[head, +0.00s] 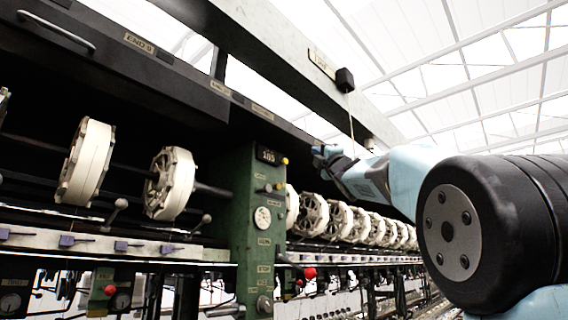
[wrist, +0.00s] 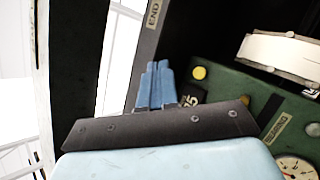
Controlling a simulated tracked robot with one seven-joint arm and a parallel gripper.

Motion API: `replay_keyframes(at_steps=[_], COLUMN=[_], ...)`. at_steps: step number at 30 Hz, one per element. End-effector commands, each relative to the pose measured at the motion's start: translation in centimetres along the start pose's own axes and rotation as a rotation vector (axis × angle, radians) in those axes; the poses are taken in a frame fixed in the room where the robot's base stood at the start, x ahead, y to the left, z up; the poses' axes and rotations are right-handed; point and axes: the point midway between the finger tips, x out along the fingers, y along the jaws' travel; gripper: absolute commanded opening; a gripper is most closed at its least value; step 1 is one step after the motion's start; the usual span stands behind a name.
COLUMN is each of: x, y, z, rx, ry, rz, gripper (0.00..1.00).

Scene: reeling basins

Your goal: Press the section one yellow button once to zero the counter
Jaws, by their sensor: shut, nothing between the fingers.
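A small yellow button (head: 284,160) sits beside a dark counter (head: 267,155) near the top of a green post. In the wrist view the yellow button (wrist: 199,73) is round and faces the camera, with the counter (wrist: 191,94) just below it, partly hidden by my gripper's body. My gripper (head: 320,151) is shut and empty, to the right of the button in the head view. In the wrist view its blue fingertips (wrist: 156,66) are together, left of the button, and appear apart from it.
The green post (head: 250,240) carries a round dial (head: 262,217) and small levers. White reels (head: 172,183) stand left of it, and several more run off right. A dark beam (head: 130,65) crosses above. A red knob (head: 310,272) sits low by the post. A black box (head: 345,80) hangs above my arm.

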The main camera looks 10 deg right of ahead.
Motion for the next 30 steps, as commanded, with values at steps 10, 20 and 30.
replay_keyframes(at_steps=[10, 20, 30], x=[0.3, 2.6, 5.2], y=[-0.3, -2.1, -3.9], z=[-0.3, -2.0, -4.0], rx=[0.004, 0.007, 0.007], ry=[0.000, 0.000, 0.000], rz=[-0.002, -0.003, -0.002], gripper=[0.00, 0.00, 0.00])
